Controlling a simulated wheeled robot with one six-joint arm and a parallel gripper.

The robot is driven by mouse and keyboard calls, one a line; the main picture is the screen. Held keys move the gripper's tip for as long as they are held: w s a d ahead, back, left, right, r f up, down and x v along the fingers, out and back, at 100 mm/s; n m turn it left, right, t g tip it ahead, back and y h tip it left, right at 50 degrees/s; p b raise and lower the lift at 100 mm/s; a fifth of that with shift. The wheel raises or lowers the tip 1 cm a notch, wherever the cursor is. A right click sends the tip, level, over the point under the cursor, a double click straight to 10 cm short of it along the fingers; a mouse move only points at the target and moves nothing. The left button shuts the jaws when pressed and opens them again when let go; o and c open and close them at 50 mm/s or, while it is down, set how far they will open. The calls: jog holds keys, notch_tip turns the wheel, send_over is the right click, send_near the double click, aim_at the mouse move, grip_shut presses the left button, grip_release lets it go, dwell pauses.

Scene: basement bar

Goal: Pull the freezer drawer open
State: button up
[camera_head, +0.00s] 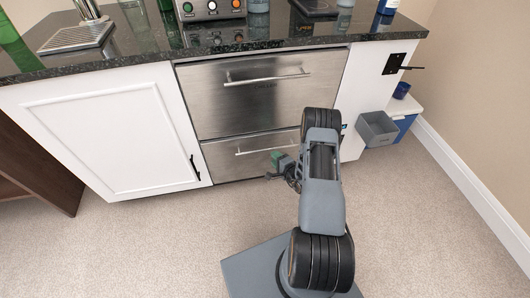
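A stainless-steel unit with two stacked drawers is built in under the dark counter. The upper drawer (250,95) has a horizontal bar handle (267,78) and looks shut. The lower drawer (228,158) has a thinner bar handle (262,147) and also looks shut. I cannot tell from any label which one is the freezer. My gripper (273,168), with a green part on it, is in front of the lower drawer, near the right part of its handle. It is too small to tell whether it touches the handle or how its fingers stand. My arm hides the lower drawer's right end.
A white cabinet door (110,130) with a black handle (195,168) is left of the drawers. A grey bin (377,130) and a blue-and-white box (404,116) stand at the right by the wall. Carpet (150,245) in front is clear. Bar items stand on the counter (130,56).

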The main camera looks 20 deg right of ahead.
aim_at(265, 150)
jog(key=b+x, duration=0.1)
jog(key=x, duration=0.7)
jog(key=shift+w+b, duration=0.15)
jog(key=shift+b, duration=0.25)
jog(key=shift+c, duration=0.3)
grip_shut()
